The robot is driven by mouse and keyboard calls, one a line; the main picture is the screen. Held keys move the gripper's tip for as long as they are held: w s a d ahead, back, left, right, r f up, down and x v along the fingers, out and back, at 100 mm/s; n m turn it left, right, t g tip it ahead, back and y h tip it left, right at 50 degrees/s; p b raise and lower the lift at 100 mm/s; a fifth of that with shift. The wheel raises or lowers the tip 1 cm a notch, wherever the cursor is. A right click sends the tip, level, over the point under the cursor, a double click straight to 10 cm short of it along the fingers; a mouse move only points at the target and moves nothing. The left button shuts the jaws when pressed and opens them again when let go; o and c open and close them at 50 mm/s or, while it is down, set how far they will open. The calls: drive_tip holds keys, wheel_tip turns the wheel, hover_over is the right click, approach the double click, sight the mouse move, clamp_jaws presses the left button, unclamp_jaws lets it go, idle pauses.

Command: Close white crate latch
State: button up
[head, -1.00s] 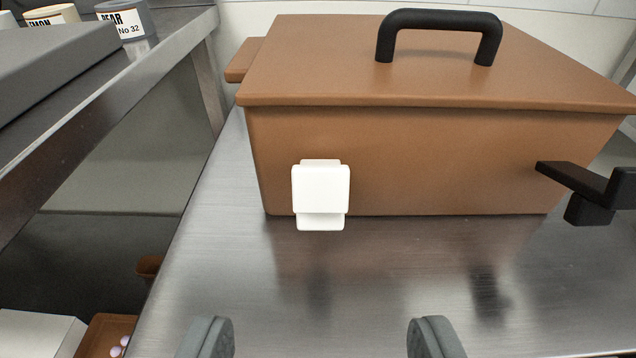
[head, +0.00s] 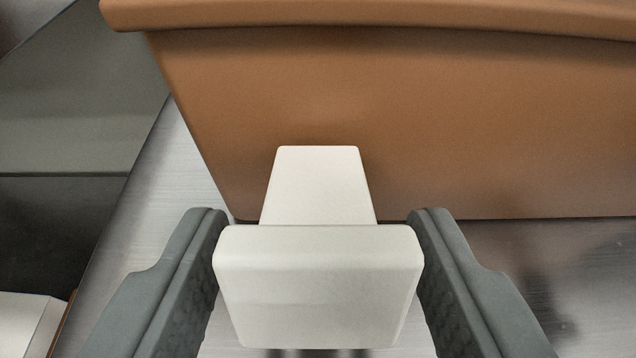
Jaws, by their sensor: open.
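The white latch (head: 318,285) is on the front wall of the brown crate (head: 400,125). It has a narrower plate against the crate wall and a wider block that sticks out toward me. My gripper (head: 318,240) is open, with one grey finger on each side of the wide block. The fingers are very close to the block's sides; I cannot tell whether they touch it. The crate's lid shows only as a rim along the top of the view. The black parts of the crate are out of view.
The crate stands on a brushed metal table (head: 165,200), whose left edge runs diagonally. Beyond that edge is a darker lower area with a white box (head: 25,325) at the bottom left. Bare table shows to the right, below the crate.

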drive_tip(key=shift+w+f, duration=0.25)
drive_tip(key=shift+w, duration=0.3)
clamp_jaws()
